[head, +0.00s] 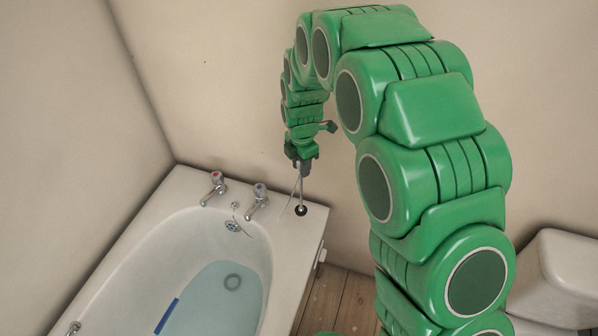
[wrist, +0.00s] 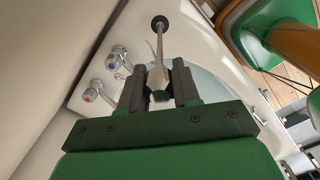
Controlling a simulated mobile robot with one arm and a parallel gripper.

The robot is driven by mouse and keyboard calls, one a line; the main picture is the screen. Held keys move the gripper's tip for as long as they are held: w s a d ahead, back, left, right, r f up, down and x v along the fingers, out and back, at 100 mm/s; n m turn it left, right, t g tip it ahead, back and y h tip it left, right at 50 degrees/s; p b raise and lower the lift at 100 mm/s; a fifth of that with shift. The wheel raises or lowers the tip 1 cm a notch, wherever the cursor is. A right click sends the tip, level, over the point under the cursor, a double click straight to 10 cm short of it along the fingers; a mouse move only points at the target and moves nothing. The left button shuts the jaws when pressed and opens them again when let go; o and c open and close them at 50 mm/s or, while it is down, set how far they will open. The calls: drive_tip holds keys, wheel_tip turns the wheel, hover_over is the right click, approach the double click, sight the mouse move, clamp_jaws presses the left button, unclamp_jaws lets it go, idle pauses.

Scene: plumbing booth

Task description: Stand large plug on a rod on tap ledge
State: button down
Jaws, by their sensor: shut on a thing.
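The large plug on a rod has a round black plug (head: 301,210) at its lower end and a pale, slim rod (head: 302,190) above it. My gripper (head: 304,168) is shut on the upper part of the rod, with the plug hanging downward. In the wrist view the rod (wrist: 159,50) runs out from between the fingers (wrist: 158,84) to the black plug (wrist: 159,23). The tap ledge (head: 283,217) is the white rim at the bath's tap end. The plug appears over its right part; I cannot tell whether it touches.
Two taps stand left of the plug: a red-topped one (head: 215,188) and a blue-topped one (head: 257,201). The bath (head: 165,250) holds water, with a blue strip (head: 167,316) inside. A white cistern (head: 565,270) stands at right. Wooden floor (head: 335,298) lies beyond the ledge's right edge.

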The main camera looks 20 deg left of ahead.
drive_tip(key=shift+w+a+f, duration=0.35)
drive_tip(key=shift+w+f, duration=0.25)
drive_tip(key=shift+f, duration=0.25)
drive_tip(key=shift+w+a+f, duration=0.35)
drive_tip(key=shift+w+f, duration=0.2)
drive_tip(key=shift+f, duration=1.95)
drive_tip(key=c, duration=0.8)
unclamp_jaws()
wheel_tip(320, 180, up, 12)
